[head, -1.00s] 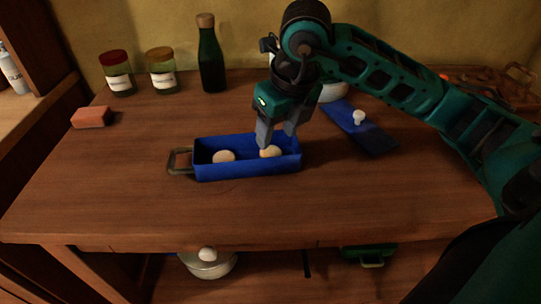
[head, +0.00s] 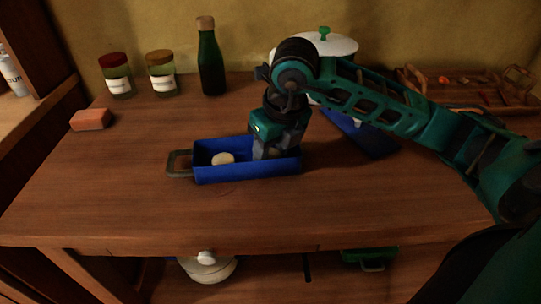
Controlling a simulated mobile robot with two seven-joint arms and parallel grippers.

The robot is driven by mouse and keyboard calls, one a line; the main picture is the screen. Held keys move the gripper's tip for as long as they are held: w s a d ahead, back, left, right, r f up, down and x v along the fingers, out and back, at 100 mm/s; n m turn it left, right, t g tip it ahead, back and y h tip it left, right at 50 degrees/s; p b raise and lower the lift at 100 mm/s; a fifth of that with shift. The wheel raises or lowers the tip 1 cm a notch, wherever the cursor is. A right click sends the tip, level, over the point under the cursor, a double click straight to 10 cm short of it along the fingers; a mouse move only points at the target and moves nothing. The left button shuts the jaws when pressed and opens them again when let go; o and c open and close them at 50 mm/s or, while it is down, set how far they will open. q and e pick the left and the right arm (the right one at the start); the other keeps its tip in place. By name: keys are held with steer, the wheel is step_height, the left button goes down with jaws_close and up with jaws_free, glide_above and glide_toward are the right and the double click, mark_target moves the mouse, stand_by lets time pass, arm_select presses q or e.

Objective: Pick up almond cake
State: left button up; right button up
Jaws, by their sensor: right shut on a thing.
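A blue rectangular box (head: 220,176) with a handle on its left end stands open on the wooden counter. One round pale cake (head: 222,159) lies in its left half, apart from my gripper. My right gripper (head: 267,154) reaches down into the right half of the box and is shut on a second round cake, of which only a small part shows beside the fingers. I cannot tell by label which one is the almond cake. My left gripper is not in view.
A blue lid (head: 372,140) lies right of the box, partly behind my arm. A white pot (head: 338,45), a dark bottle (head: 210,60) and two jars (head: 117,75) stand at the back. A brick (head: 91,120) lies at left. The counter's front is clear.

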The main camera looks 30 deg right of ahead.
mark_target(272, 154)
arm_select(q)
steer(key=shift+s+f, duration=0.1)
arm_select(e)
steer(key=shift+c, duration=0.6)
steer(key=shift+r, duration=0.1)
arm_select(q)
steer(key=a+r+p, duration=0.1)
steer(key=p, duration=0.1)
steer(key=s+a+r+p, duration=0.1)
steer(key=p, duration=0.1)
steer(key=shift+p, duration=0.4)
arm_select(e)
step_height(272, 154, up, 20)
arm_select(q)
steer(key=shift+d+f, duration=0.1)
